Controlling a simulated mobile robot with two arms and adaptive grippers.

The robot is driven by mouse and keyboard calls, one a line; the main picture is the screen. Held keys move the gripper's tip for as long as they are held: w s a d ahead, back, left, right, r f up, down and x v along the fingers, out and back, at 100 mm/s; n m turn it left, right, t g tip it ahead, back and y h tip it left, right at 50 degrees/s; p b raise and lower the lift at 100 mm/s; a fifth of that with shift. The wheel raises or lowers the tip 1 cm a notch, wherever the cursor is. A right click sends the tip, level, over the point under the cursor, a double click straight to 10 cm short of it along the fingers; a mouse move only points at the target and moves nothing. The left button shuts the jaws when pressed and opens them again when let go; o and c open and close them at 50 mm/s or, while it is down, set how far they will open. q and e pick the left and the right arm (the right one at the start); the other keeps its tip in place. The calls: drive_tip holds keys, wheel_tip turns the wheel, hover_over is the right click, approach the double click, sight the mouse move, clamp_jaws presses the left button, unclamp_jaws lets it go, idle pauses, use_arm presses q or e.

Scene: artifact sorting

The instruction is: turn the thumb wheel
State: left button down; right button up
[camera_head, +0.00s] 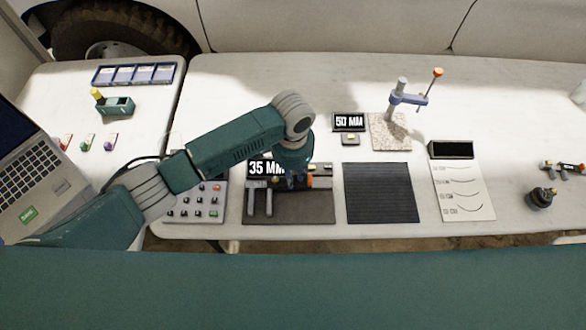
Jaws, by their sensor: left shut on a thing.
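A caliper-like gauge (262,184) with grey jaws pointing down lies on a dark mat (290,211) at the front middle of the table. A black sign reading 35 MM (262,168) stands behind it. My left gripper (292,182) points down at the gauge's bar, right of the jaws. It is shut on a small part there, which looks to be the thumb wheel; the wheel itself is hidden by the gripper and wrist. My right gripper is not in view.
A button panel (197,201) lies left of the mat. A ribbed black mat (380,192), a curve sheet (464,192) and a clamp-like stand (402,98) with a 50 MM sign (349,122) are to the right. A laptop (38,168) is at far left.

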use_arm(q)
drive_tip(key=shift+w+a+n, duration=0.1)
drive_tip(key=shift+a+n, duration=0.1)
drive_tip(key=shift+n, duration=0.1)
drive_tip(key=c, duration=1.6)
unclamp_jaws()
drive_tip(key=shift+a, duration=0.1)
drive_tip(key=shift+o, duration=0.2)
drive_tip(key=shift+r, duration=0.15)
wheel_tip(320, 180, up, 12)
